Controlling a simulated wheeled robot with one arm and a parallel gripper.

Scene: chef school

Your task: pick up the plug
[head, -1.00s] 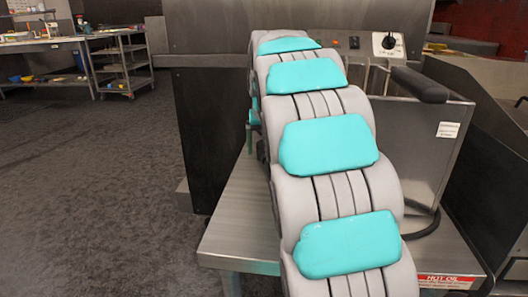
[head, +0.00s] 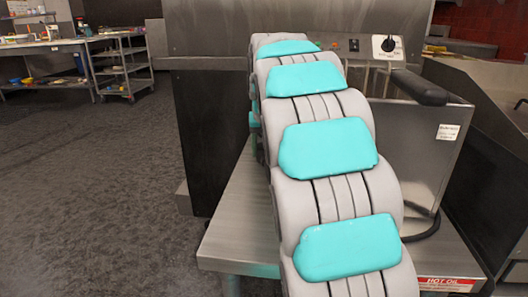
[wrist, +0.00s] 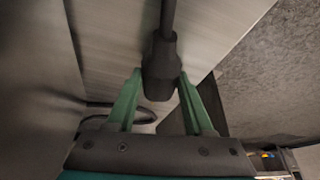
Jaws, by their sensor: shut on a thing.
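The plug (wrist: 160,68) is a dark, thick cylinder with a cord leading up out of it in the wrist view. My gripper (wrist: 159,75) has two green fingers, one on each side of the plug, and is shut on it. Bare metal surface shows beyond the plug, and I cannot tell whether they touch. In the head view my arm hides the gripper and the plug.
A metal table (head: 232,240) lies beneath my arm. A fryer (head: 420,150) with a dark handle, a control knob and a hot oil label stands at the right. A shelf cart (head: 118,65) stands far left. Carpeted floor at left is clear.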

